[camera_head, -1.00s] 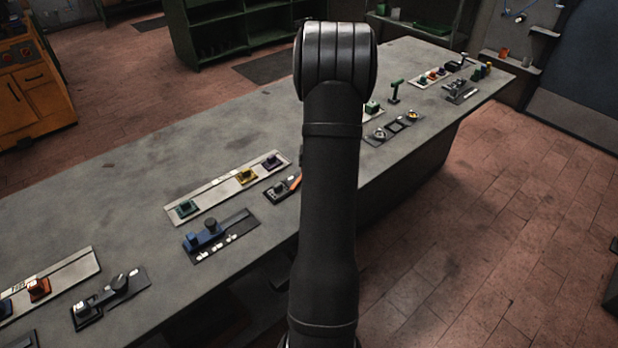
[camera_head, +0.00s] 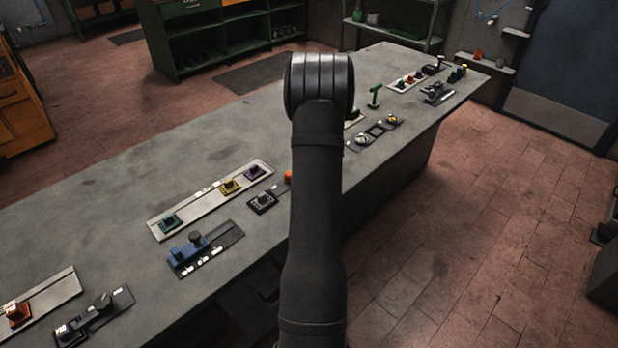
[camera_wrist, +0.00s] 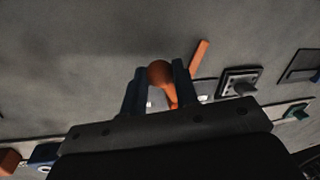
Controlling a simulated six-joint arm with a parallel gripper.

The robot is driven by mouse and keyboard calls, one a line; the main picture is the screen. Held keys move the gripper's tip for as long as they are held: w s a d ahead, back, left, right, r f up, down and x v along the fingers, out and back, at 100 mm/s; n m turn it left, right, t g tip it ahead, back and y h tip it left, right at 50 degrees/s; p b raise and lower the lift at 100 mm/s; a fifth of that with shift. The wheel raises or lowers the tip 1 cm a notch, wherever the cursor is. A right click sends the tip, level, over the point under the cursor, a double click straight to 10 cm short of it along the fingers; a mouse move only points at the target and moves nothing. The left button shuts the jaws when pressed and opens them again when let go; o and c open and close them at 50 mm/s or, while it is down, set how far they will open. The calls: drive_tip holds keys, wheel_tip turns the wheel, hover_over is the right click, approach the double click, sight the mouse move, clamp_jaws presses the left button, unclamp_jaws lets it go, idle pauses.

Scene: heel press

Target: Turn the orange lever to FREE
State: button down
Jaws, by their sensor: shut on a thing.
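The orange lever (camera_wrist: 171,97) shows in the wrist view, with a rounded knob at its end. My gripper (camera_wrist: 159,73) has its two dark blue fingers on either side of this knob and is shut on it. The lever's lower part and base are hidden behind the gripper body. A separate orange strip (camera_wrist: 199,56) lies just right of the fingers. In the head view a small orange piece (camera_head: 288,177) shows beside my arm, which hides the gripper there. No FREE marking can be read.
A dark plate with a block (camera_head: 262,201) sits left of my arm on the grey bench (camera_head: 130,175). A pale strip (camera_head: 205,206) with several coloured blocks and a blue device (camera_head: 189,250) stand further left.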

drive_tip(key=shift+w+n, duration=0.85)
drive_tip(key=shift+n, duration=0.45)
drive_tip(key=shift+w, duration=0.1)
drive_tip(key=c, duration=1.1)
unclamp_jaws()
drive_tip(key=shift+d, duration=0.1)
drive_tip(key=w+r, duration=0.1)
drive_tip(key=r, duration=0.4)
drive_tip(key=w+r, duration=0.1)
drive_tip(key=r, duration=0.5)
drive_tip(key=w+d+r, duration=0.1)
drive_tip(key=r, duration=0.5)
drive_tip(key=shift+a, duration=0.1)
drive_tip(key=s+f, duration=0.1)
drive_tip(key=f, duration=0.4)
drive_tip(key=s+f, duration=0.1)
drive_tip(key=f, duration=0.5)
drive_tip(key=s+f, duration=0.1)
drive_tip(key=f, duration=0.5)
drive_tip(key=shift+a, duration=0.4)
